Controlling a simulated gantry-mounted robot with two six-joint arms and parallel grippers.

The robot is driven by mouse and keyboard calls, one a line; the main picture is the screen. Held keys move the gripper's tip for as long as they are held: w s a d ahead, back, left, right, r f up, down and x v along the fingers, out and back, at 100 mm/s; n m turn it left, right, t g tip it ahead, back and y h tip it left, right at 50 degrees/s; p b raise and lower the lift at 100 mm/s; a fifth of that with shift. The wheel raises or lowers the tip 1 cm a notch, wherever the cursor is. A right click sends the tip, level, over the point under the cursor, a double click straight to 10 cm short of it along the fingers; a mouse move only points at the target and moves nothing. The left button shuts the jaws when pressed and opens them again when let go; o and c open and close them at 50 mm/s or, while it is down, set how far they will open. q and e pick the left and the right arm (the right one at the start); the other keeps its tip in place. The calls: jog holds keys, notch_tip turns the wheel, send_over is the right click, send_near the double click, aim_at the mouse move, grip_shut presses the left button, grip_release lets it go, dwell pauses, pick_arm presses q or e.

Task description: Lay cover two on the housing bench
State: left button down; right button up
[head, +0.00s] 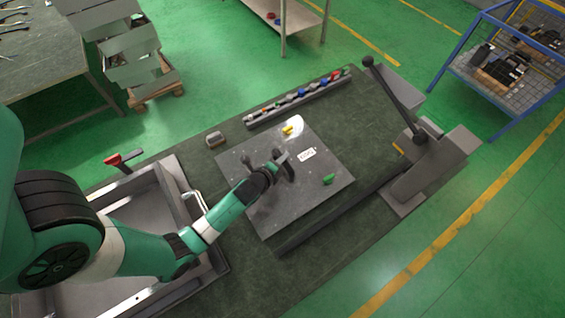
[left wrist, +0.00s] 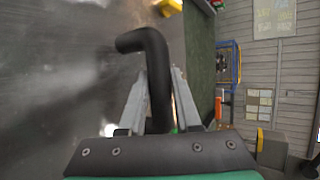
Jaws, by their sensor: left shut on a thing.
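A square grey metal plate with a white label (head: 307,154), its writing too small to read surely, appears to be the cover (head: 270,220). It is over the dark green bench top (head: 345,115); I cannot tell whether it rests there or is slightly raised. My left gripper (head: 284,166) is at the plate's middle. In the left wrist view its fingers (left wrist: 158,90) are shut on a black bent handle (left wrist: 148,42) standing up from the plate. A yellow piece (head: 289,130) and a green piece (head: 328,179) show at the plate. My right gripper is out of view.
A grey metal tray (head: 172,176) is at the left, with a red-handled tool (head: 122,160). A rack of coloured parts (head: 300,97) lies along the back. A long-levered press (head: 425,165) stands at the right. A small grey block (head: 215,138) sits behind the plate.

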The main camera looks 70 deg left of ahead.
pick_arm(q)
jog(key=shift+w+f, duration=0.1)
jog(key=shift+f, duration=0.05)
jog(key=shift+f, duration=0.2)
jog(key=c, duration=0.6)
grip_release()
jog(key=shift+r, duration=0.1)
jog(key=p+v, duration=0.2)
jog(key=v, duration=1)
jog(key=shift+p, duration=0.35)
